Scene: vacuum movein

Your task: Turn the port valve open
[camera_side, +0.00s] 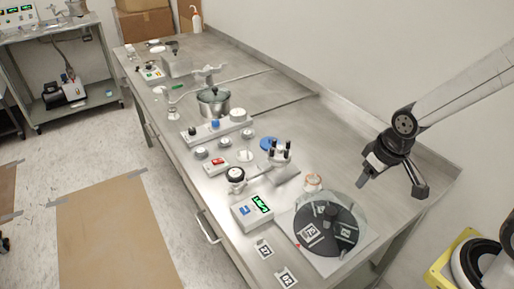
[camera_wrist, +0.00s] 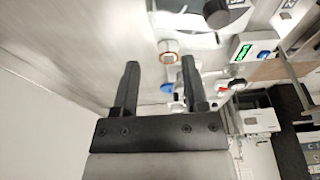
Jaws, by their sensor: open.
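My gripper (camera_side: 392,187) is open and empty, raised over the right side of the bench, to the right of the instruments. In the wrist view its two dark fingers (camera_wrist: 160,63) are spread with nothing held between them. I cannot tell for sure which part is the port valve. In the wrist view this area is small and partly hidden behind the right finger.
A dark disc under a clear cover (camera_side: 345,222) sits at the near end, with an orange-rimmed ring (camera_side: 313,181) behind it. A green-display box (camera_side: 252,209), a blue disc (camera_side: 268,144) and a steel pot (camera_side: 214,102) stand on the bench. The bench's right strip is clear.

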